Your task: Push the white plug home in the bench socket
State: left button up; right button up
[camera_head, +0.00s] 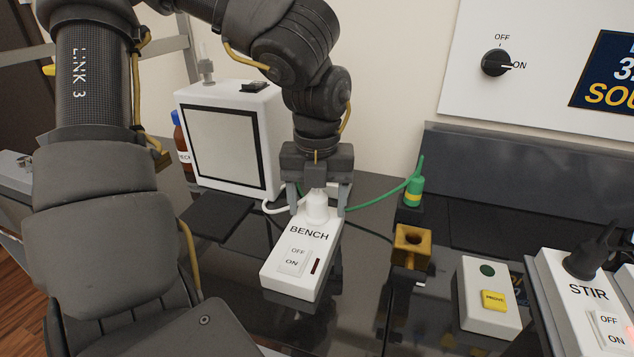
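The bench socket (303,257) is a white box labelled BENCH, with an OFF/ON rocker (293,258) and a dark red indicator that looks unlit. The white plug (317,208) stands upright at its far end, with a white cable curving off to the left. Whether the plug is fully seated cannot be told from here. My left gripper (318,203) points down over the plug. Its fingers stand apart on either side of the plug, with gaps visible between them and it. My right gripper is not in view.
A white box with a pale panel (225,147) stands behind left. To the right are a green-capped item (413,190) with a green cable, a brass-coloured block (412,246), a white box with a yellow button (488,298) and the STIR socket (587,300) with a black plug.

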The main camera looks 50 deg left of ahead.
pick_arm(q)
notch_tip(320, 180, up, 11)
jog(key=shift+f+p, duration=0.1)
jog(key=shift+p, duration=0.65)
dwell(0.6)
